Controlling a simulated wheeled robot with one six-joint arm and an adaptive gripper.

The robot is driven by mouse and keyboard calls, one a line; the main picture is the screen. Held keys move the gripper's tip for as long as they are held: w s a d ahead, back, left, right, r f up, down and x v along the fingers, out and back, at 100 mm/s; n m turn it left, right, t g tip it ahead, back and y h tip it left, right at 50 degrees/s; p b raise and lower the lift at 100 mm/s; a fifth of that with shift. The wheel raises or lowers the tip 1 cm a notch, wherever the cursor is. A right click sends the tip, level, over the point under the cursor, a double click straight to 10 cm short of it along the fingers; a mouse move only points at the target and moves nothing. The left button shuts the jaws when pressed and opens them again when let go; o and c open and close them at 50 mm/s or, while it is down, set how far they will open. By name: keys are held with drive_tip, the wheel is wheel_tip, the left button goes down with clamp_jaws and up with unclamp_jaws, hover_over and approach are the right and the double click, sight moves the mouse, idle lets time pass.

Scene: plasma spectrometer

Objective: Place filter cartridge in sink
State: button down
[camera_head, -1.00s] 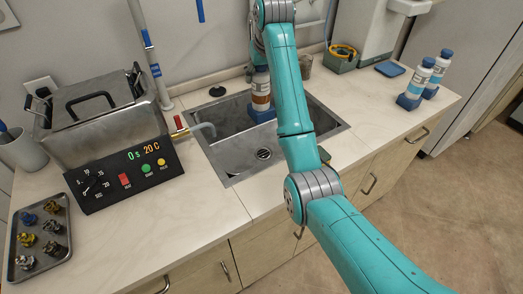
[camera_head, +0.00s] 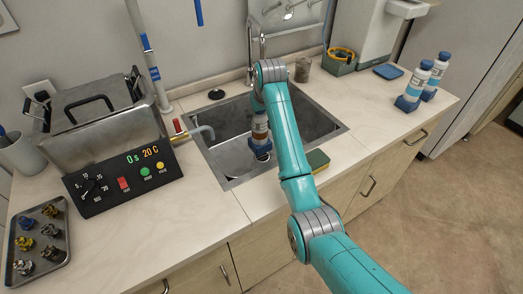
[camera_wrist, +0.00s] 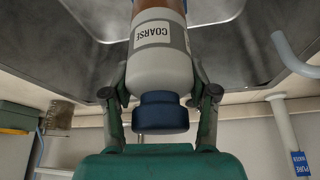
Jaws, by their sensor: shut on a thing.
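In the wrist view the cartridge (camera_wrist: 160,65) shows a "COARSE" label and a dark blue cap. My gripper (camera_wrist: 160,93) is shut on its white part, one finger on each side. In the head view the arm hides part of the cartridge and the gripper. The blue base is low over the sink's basin; I cannot tell whether it touches the bottom.
A control box with a steel tank (camera_head: 95,110) stands left of the sink, with a yellow-red tap (camera_head: 188,132) between. A sponge (camera_head: 317,160) lies at the sink's right front edge. Two similar bottles (camera_head: 436,70) stand far right. A tray of fittings (camera_head: 38,240) is at left.

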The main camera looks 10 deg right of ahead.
sight(263, 124)
wheel_tip(263, 124, down, 10)
drive_tip(key=shift+r, duration=0.25)
idle(0.4)
drive_tip(key=shift+c, duration=1.6)
unclamp_jaws()
drive_tip(key=shift+f, duration=0.15)
drive_tip(key=v, duration=1.2)
